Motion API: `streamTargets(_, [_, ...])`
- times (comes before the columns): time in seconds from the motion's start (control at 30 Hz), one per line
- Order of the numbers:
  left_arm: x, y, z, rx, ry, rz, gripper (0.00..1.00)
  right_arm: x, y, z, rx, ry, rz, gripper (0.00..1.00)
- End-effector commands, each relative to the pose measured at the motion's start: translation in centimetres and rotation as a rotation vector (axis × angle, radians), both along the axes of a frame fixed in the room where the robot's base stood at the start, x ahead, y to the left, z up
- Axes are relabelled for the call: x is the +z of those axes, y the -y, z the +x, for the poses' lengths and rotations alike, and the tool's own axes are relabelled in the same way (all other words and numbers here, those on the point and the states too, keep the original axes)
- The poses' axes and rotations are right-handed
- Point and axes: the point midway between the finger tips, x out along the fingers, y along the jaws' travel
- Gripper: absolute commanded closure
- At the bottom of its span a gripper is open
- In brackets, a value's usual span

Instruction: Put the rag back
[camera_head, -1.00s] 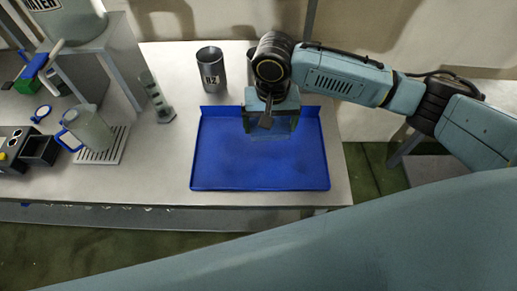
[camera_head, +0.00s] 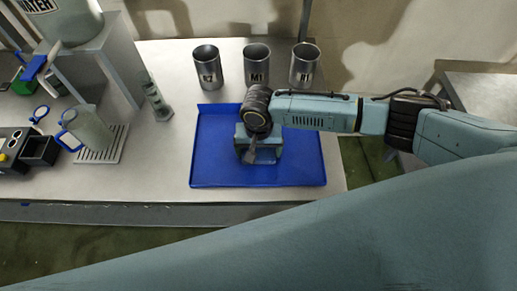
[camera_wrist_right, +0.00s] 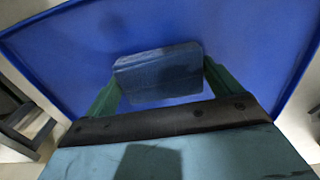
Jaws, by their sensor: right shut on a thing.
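The rag (camera_wrist_right: 158,75) shows in the right wrist view as a folded dark blue-grey block between the two green fingers. My right gripper (camera_wrist_right: 160,84) is shut on it. In the head view my right gripper (camera_head: 262,158) points down over the middle of the blue tray (camera_head: 215,172), and its body hides most of the rag. I cannot tell whether the rag touches the tray floor. The tray also fills the back of the wrist view (camera_wrist_right: 245,50). My left gripper is not in view.
Metal cups marked R2 (camera_head: 207,68), M1 (camera_head: 257,66) and R1 (camera_head: 304,66) stand behind the tray. A grey cylinder (camera_head: 157,103) stands left of it. A pitcher (camera_head: 88,130) sits on a slatted stand farther left. The tray is otherwise clear.

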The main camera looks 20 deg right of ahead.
Motion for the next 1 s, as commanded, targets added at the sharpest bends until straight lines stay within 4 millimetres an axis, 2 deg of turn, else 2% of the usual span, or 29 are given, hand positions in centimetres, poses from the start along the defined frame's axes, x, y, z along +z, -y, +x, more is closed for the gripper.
streamTargets(0.3, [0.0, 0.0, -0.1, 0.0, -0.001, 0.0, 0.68, -0.2, -0.1, 0.0, 0.001, 0.001, 0.002, 0.31])
streamTargets(0.33, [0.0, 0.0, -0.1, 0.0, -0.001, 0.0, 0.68, -0.3, -0.1, 0.0, 0.001, 0.002, 0.002, 0.09])
streamTargets(0.4, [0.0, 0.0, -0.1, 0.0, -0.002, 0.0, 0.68, -0.2, -0.1, 0.0, 0.001, 0.002, 0.002, 0.0])
streamTargets(0.67, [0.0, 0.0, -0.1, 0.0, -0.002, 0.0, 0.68, 0.0, 0.0, 0.1, 0.001, 0.001, 0.001, 0.0])
streamTargets(0.83, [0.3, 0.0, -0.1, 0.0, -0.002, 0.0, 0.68, 2.0, -0.1, 0.0, 0.002, 0.002, 0.003, 0.0])
streamTargets(1.0, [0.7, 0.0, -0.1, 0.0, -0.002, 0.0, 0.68, 5.7, -0.1, 0.1, 0.001, 0.004, 0.003, 0.0])
